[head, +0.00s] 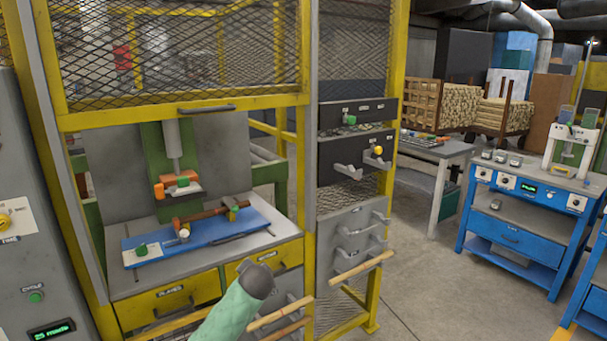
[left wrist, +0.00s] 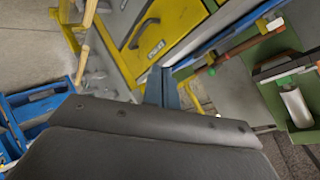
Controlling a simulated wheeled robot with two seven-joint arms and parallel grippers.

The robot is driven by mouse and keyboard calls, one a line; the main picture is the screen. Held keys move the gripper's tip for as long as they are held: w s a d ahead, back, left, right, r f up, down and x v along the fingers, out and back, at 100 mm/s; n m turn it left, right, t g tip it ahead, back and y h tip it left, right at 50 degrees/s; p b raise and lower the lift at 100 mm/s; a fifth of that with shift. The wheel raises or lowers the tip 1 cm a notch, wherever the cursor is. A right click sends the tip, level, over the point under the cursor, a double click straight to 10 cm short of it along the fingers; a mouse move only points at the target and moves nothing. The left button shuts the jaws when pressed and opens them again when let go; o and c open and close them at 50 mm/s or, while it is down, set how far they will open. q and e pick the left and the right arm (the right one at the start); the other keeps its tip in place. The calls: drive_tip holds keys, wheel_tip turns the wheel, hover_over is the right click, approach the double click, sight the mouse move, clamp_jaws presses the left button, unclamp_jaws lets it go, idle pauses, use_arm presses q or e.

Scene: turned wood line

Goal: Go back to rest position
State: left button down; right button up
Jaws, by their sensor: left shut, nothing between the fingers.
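My left gripper shows in the left wrist view, its two narrow blue-grey fingers (left wrist: 163,86) together with nothing between them. It is in front of the yellow drawers, apart from the wooden piece on the blue plate. In the head view, a green and grey part of my arm (head: 247,294) reaches up from the bottom edge; its fingers cannot be made out there. My right gripper is in neither view.
A yellow-framed machine holds a press head (head: 177,185) above a blue plate (head: 215,241) with a turned wooden piece (head: 205,216). Wooden rods (head: 362,269) jut out beside the drawers. A blue bench (head: 510,245) stands at right. The floor (head: 435,290) between is clear.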

use_arm(q)
drive_tip(key=s+f+n+g+h, duration=0.1)
drive_tip(key=s+f+n+g, duration=0.1)
drive_tip(key=s+f, duration=1.2)
drive_tip(key=s+a+f+n+g+h, duration=0.1)
drive_tip(key=s+f+g, duration=0.3)
drive_tip(key=s+f, duration=1)
drive_tip(key=s+f+n+g, duration=0.2)
drive_tip(key=s+f, duration=1.1)
drive_tip(key=s, duration=1.3)
drive_tip(key=shift+s+a+f+n+g+h, duration=0.2)
drive_tip(key=shift+a+f+n+g+h, duration=0.2)
drive_tip(key=shift+g, duration=0.5)
